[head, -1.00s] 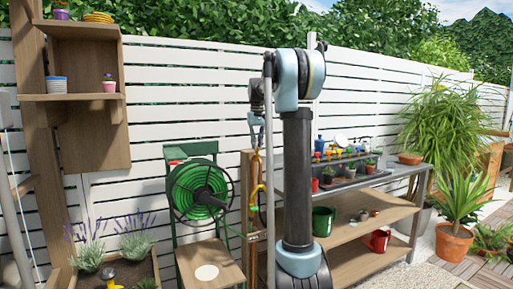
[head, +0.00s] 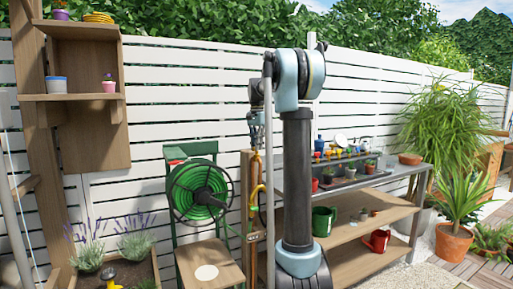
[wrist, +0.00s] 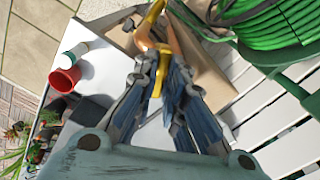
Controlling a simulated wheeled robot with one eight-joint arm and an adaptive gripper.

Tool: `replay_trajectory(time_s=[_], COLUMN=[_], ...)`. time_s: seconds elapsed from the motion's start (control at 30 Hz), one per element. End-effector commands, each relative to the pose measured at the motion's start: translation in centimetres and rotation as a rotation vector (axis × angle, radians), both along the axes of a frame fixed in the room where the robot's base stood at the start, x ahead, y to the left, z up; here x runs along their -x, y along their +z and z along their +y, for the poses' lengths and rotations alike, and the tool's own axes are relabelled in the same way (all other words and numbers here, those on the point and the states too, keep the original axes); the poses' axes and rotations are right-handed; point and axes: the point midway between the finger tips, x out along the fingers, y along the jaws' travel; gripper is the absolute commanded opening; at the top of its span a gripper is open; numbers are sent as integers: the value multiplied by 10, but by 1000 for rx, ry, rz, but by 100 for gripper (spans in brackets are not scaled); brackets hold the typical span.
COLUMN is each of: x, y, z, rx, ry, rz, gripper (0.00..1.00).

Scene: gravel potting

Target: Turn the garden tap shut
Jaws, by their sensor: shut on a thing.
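The garden tap's brass-orange body (wrist: 172,42) shows near the top of the wrist view, in front of a wooden post. A yellow lever-like part (wrist: 161,75) of it reaches down between the fingertips of my gripper (wrist: 163,88). The gripper is shut on this tap handle, its fingers on either side. In the head view my gripper (head: 255,135) is small, at the top of the wooden post (head: 246,200), partly behind my arm. The tap's details are too small to make out there.
Right of my arm is a potting bench (head: 345,232) with pots and a green watering can (head: 323,221). A white slatted fence (head: 380,95) runs behind.

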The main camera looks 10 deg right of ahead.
Motion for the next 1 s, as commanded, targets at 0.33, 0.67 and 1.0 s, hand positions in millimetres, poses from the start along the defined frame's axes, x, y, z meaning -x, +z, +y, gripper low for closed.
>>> replay_trajectory(time_s=[0.33,0.67,1.0], x=[-2,-2,-2], y=[1,1,1], z=[0,1,1], rx=[-1,-2,-3], ry=[-274,-415,-447], rz=[-4,-5,-5], gripper=[0,0,0])
